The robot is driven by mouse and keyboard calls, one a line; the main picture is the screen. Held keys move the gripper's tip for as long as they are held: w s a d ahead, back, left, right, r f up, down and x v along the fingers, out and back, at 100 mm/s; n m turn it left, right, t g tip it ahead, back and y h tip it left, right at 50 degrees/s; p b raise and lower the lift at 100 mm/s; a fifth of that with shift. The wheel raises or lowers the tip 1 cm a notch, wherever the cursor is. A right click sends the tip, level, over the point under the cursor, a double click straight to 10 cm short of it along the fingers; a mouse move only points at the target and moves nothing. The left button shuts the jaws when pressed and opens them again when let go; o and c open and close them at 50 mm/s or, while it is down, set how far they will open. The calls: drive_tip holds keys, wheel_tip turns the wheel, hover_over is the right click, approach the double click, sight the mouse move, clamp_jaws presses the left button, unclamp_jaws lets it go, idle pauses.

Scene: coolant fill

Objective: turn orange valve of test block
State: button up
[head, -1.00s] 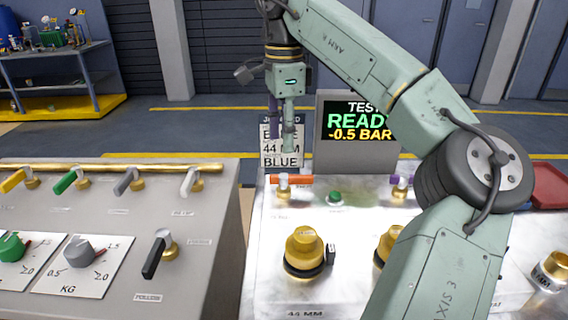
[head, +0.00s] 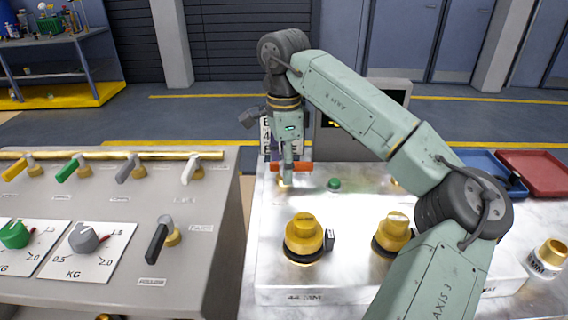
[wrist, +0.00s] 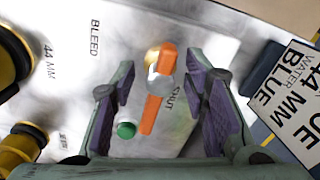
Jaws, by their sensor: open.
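The orange valve (head: 305,167) is a bar handle on a brass stem at the back left of the silver test block (head: 272,210). In the head view its handle lies left to right. My gripper (head: 287,172) points down over it and hides part of it. In the wrist view the orange handle (wrist: 152,113) with its grey hub lies between the two open, purple-padded fingers of my gripper (wrist: 160,85), with a gap on each side. The label SHUT is beside it, BLEED farther left. I cannot tell how deep the fingers reach around the handle.
A green button (head: 334,184) sits just right of the valve. Yellow-capped brass fittings (head: 304,232) stand in front. A display (head: 335,140) and a BLUE label card (wrist: 298,100) stand behind. A grey valve panel (head: 200,245) is at left; blue and red trays (head: 535,172) lie at right.

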drive_tip(key=shift+c, duration=0.3)
clamp_jaws()
idle(0.4)
drive_tip(key=m+b, duration=0.1)
drive_tip(key=m, duration=0.7)
drive_tip(key=shift+b, duration=0.35)
drive_tip(key=m, duration=0.5)
drive_tip(key=shift+b, duration=0.4)
drive_tip(key=m, duration=0.4)
drive_tip(key=shift+b, duration=0.3)
drive_tip(key=shift+m, duration=0.3)
